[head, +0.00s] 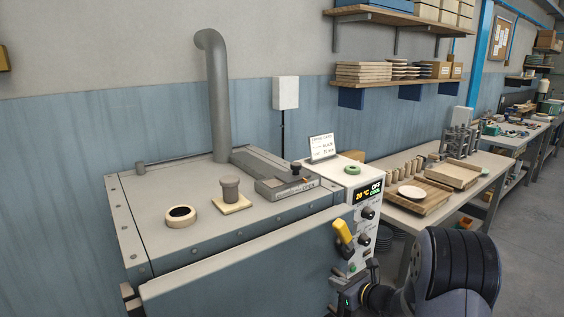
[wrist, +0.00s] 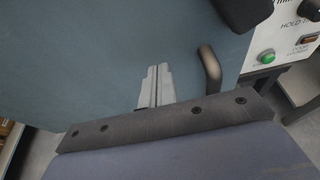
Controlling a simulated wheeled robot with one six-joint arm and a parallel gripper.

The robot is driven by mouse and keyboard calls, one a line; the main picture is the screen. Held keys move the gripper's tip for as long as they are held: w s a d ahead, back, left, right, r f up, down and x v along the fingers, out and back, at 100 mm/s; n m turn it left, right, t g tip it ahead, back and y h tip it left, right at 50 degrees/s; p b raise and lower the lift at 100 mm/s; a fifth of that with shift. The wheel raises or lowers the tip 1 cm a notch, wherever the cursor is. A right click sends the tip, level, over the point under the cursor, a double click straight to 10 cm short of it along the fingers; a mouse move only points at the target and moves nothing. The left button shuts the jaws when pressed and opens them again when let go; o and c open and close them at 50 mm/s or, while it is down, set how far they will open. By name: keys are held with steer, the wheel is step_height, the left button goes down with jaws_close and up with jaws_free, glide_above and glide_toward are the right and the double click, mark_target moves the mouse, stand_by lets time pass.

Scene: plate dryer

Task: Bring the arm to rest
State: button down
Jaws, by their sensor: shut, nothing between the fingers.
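My gripper (wrist: 157,78) shows in the wrist view with its two grey fingers together and nothing between them. The fingers lie in front of the blue-grey front of the dryer (wrist: 95,55); I cannot tell how large the gap is. A rounded bar-like handle (wrist: 210,66) is just right of the fingertips, seemingly apart from them. In the head view my arm is at the lower right, close to the dryer's front (head: 240,265) and below its yellow-ended lever (head: 343,231). The fingertips are hard to make out there.
The control panel (head: 367,220) reads 20 °C, OFF and COOL; its green button (wrist: 267,58) is near my gripper. A tape-like ring (head: 181,216) and a small plug on a pad (head: 231,193) are on the dryer's top. A workbench (head: 480,178) with boards and a plate (head: 411,192) stands right. Floor is open at far right.

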steer(key=b+v, duration=0.1)
steer(key=v, duration=0.9)
